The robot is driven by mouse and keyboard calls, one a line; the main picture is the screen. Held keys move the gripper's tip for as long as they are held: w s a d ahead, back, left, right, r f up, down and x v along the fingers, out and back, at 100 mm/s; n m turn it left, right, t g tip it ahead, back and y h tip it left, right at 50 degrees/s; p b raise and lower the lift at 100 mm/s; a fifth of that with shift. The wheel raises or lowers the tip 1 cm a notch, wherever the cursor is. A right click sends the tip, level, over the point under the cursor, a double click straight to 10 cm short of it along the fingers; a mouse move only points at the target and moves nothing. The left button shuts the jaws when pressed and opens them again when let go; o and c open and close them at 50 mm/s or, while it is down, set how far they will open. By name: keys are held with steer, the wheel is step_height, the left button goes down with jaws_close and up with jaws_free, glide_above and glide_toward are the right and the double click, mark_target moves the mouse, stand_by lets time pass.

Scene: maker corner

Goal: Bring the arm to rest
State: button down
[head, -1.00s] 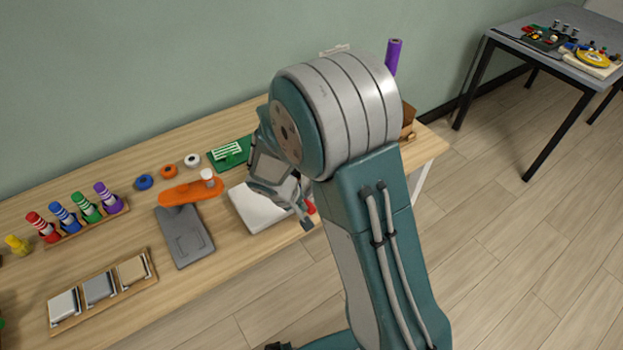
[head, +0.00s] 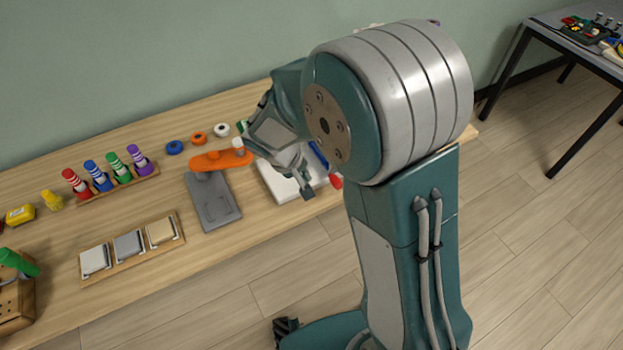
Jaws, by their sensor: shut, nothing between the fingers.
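My gripper (head: 304,188) shows at the middle of the head view, at the end of my folded arm. Its dark fingertips point down, in front of the white tray (head: 276,184) on the wooden workbench (head: 255,230). The fingers look closed and hold nothing. How high they are above the tray I cannot tell. My large grey and teal arm joint hides the right part of the bench.
A grey plate (head: 213,205) and an orange piece (head: 222,160) lie left of my gripper. Several coloured markers stand in a wooden rack (head: 130,182). A blue pen (head: 318,155) and a red item (head: 336,181) are by the tray. Open floor (head: 540,240) lies right.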

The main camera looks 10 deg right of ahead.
steer(key=shift+s+a+r, duration=0.55)
steer(key=shift+a+r, duration=1.15)
steer(key=shift+a, duration=0.1)
steer(key=s+d+r+m+t+y, duration=0.1)
steer(key=s+d+r+t+y, duration=0.1)
steer(key=s+d+r, duration=0.4)
steer(key=s+d+r+m+t+y, duration=0.2)
steer(key=s+d+r, duration=0.3)
steer(key=s+r, duration=0.5)
steer(key=shift+s+d+r+m+y, duration=0.3)
steer(key=shift+s+d+r, duration=0.1)
steer(key=shift+s, duration=0.6)
steer(key=shift+a, duration=0.1)
